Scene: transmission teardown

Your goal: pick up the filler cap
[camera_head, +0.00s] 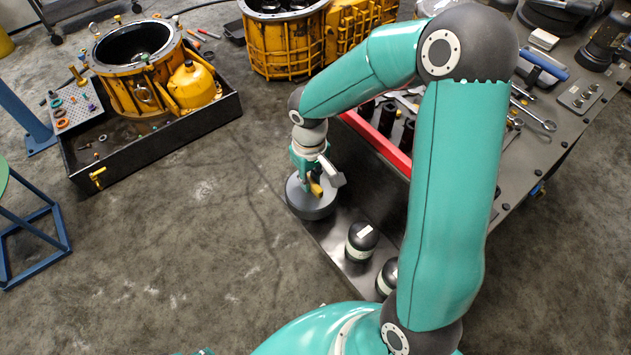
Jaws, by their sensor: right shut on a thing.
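My left gripper is not in view.
A black tray (160,152) holds a yellow housing (125,90) and a yellow jug (191,87). The floor between is clear.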

